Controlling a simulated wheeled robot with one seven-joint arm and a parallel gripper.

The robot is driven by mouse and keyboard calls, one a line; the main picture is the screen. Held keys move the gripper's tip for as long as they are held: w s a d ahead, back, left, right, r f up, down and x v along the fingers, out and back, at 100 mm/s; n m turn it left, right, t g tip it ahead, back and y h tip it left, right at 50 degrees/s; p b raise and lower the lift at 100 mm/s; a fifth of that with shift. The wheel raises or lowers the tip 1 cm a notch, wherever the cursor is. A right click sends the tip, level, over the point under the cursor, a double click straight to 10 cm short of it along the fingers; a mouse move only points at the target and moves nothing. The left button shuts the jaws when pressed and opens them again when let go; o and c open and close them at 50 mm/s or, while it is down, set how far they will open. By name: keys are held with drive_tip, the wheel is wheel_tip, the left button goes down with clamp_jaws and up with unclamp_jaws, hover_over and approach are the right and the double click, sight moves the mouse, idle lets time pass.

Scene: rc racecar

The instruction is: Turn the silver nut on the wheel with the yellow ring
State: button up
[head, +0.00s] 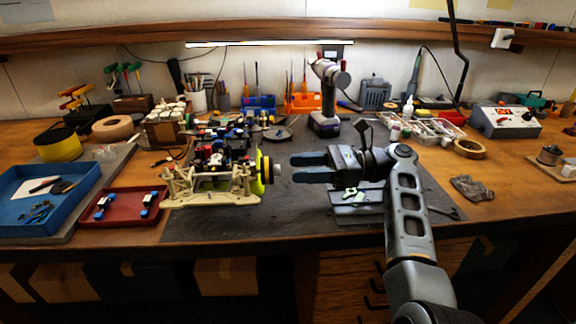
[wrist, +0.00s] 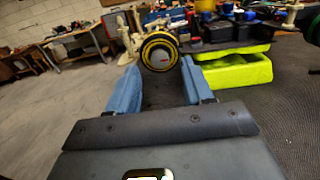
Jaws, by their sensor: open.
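The racecar chassis (head: 215,172) stands on the dark mat, with its beige suspension end toward the front edge. The wheel with the yellow ring (head: 266,170) is on its right side, facing my gripper. In the wrist view the wheel (wrist: 159,52) shows a black tyre, a yellow ring and a silver-grey centre with a small red mark. The silver nut is too small to tell apart there. My gripper (head: 295,168) is open and empty, its blue fingers pointing left at the wheel with a gap between. In the wrist view the wheel lies beyond my fingertips (wrist: 157,75), roughly between them.
A lime-green block (wrist: 235,72) is under the chassis. A red tray (head: 125,212) and a blue tray (head: 40,195) lie left. A cordless drill (head: 326,95) stands behind my gripper. A grey stand (head: 355,212) with small green parts sits below my wrist.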

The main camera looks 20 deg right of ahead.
sight(277, 170)
drive_tip(key=shift+x, duration=1.7)
clamp_jaws()
